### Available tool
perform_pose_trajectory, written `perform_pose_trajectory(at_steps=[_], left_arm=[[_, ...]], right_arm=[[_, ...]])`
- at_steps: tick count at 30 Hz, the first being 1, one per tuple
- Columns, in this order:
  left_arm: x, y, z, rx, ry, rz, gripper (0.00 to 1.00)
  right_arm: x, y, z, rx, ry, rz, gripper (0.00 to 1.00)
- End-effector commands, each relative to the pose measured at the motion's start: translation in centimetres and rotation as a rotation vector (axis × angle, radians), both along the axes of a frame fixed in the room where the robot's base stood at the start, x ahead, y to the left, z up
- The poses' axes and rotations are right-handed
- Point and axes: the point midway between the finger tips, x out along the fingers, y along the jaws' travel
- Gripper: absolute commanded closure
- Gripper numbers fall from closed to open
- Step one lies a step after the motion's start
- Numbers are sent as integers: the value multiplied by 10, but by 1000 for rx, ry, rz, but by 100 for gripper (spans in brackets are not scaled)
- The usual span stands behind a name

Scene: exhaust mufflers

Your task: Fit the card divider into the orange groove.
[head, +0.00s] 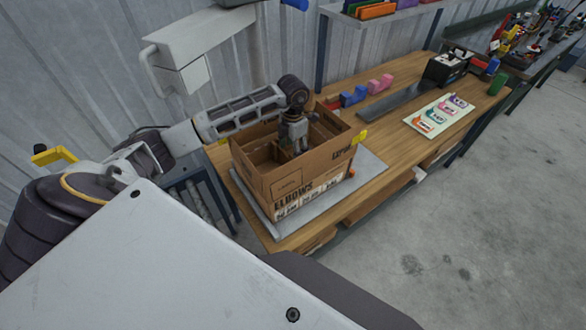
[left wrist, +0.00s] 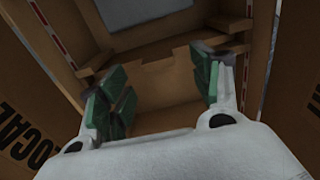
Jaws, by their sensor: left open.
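A cardboard box (head: 285,187) marked ELBOWS stands open on the bench. My left gripper (head: 291,146) reaches down into it. In the left wrist view, my left gripper (left wrist: 158,82) has its green pads wide apart. A brown card panel with a notched edge (left wrist: 160,95) shows between and beyond the pads; I cannot tell for sure whether it is the card divider or whether a pad touches it. Brown ledges line the inside, with red-and-white strips on the walls. I cannot make out an orange groove. My right gripper is out of view.
The box stands on a grey plate (head: 371,167) on the wooden bench (head: 399,145). A yellow tag (head: 361,137) is at the box's right side. Farther along lie blue and pink blocks (head: 367,90), a label card (head: 438,114) and a black box (head: 446,68). The box walls surround the gripper closely.

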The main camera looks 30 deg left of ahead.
Motion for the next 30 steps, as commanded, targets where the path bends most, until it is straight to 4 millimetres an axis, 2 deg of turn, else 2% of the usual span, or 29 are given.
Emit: perform_pose_trajectory(at_steps=[15, 30], left_arm=[[2, 1, -44, -1, 1, 0, 36], [2, 1, -49, 0, 0, 0, 36]], right_arm=[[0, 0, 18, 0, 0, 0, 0], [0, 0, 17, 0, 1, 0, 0]])
